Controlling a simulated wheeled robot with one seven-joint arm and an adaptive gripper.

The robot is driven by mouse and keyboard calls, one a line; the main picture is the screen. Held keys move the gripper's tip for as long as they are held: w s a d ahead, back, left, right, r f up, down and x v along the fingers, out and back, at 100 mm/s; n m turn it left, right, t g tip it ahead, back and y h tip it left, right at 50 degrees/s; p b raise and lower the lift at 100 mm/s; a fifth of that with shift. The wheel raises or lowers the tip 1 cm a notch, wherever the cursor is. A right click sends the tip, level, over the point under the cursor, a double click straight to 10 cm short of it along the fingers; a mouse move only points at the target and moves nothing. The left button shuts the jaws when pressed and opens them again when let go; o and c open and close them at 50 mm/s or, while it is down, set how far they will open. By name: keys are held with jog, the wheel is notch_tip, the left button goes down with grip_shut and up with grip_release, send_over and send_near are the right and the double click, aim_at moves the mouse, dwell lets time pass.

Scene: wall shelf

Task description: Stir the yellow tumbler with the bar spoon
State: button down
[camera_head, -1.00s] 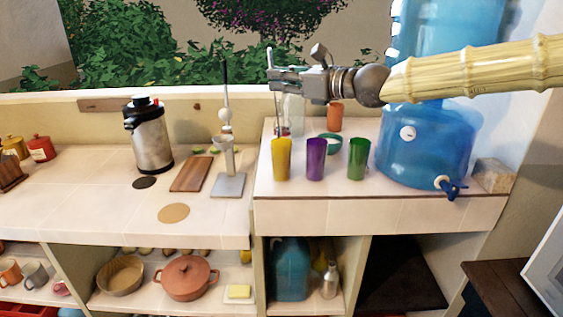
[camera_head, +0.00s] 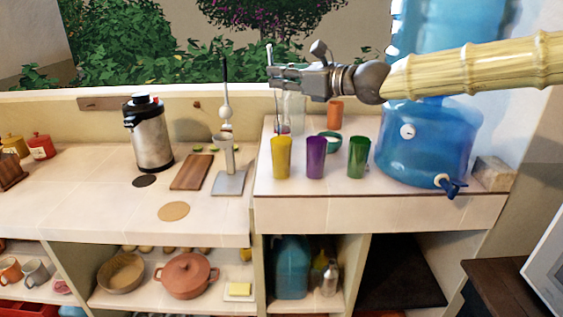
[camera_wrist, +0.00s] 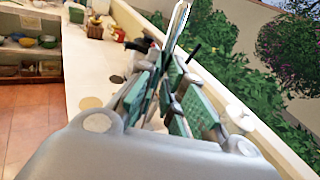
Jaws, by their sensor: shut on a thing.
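The yellow tumbler (camera_head: 281,158) stands upright on the raised tiled counter, left of the purple and green tumblers. My gripper (camera_head: 274,77) is above the yellow tumbler and shut on the thin metal bar spoon (camera_head: 276,108). The spoon is nearly upright, its lower part reaching down to the tumbler's mouth; whether its tip is inside is hard to tell. In the wrist view, the spoon (camera_wrist: 180,25) shows as a bright metal strip between the green-padded fingers of my gripper (camera_wrist: 168,80). The tumbler is not visible there.
The purple tumbler (camera_head: 316,158) and green tumbler (camera_head: 357,157) stand close by on the right. An orange cup (camera_head: 335,114), a teal bowl (camera_head: 329,143) and a clear bottle (camera_head: 294,110) are behind. A big blue water jug (camera_head: 425,145) stands at the right. A juicer (camera_head: 228,165) is at the left.

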notch_tip(320, 180, up, 5)
jog(key=p, duration=0.3)
dwell(0.9)
